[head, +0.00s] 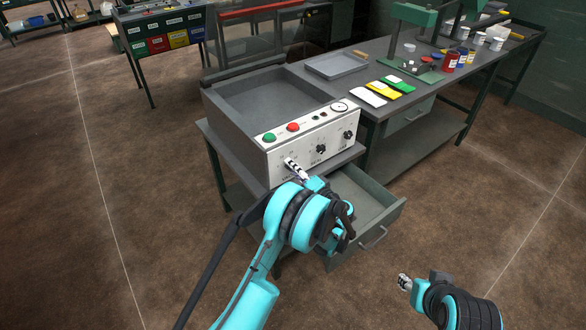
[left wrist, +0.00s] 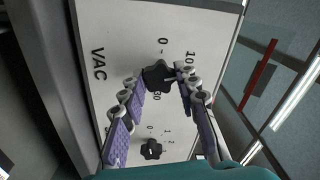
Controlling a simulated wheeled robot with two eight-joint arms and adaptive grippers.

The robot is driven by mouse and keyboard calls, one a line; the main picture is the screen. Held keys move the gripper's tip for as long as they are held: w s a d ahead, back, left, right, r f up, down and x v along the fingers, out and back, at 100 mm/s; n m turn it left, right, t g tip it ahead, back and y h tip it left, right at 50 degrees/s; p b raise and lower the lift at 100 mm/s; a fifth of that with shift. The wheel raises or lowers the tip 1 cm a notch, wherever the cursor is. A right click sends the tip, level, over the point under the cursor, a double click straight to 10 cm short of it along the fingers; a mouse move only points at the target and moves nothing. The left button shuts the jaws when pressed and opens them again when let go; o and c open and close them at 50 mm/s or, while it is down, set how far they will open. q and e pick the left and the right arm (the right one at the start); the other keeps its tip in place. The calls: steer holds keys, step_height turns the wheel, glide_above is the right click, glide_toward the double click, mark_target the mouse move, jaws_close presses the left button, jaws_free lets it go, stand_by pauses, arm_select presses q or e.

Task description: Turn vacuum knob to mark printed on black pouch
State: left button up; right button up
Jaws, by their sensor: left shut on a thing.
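My left gripper (head: 295,168) is at the lower left of the white control panel (head: 305,133) on the grey vacuum machine (head: 232,114). In the left wrist view, its two fingers close around the black vacuum knob (left wrist: 157,77), on the panel labelled "VAC". The gripper hides this knob in the head view. A printed scale with numbers surrounds the knob; its exact setting is hard to read. My right gripper (head: 404,282) hangs over the floor at the lower right, away from the machine. Whether it is open is unclear. I cannot make out a black pouch.
Two more black knobs (head: 320,149) (head: 348,135), a green button (head: 269,137) and a red button (head: 293,127) are on the panel. White, yellow and green pouches (head: 397,84) lie on the bench. An open drawer (head: 385,222) juts out below the machine.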

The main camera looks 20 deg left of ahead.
arm_select(q)
steer(key=m, duration=2.1)
steer(key=shift+m, duration=0.4)
steer(key=o, duration=1.2)
steer(key=shift+c, duration=0.2)
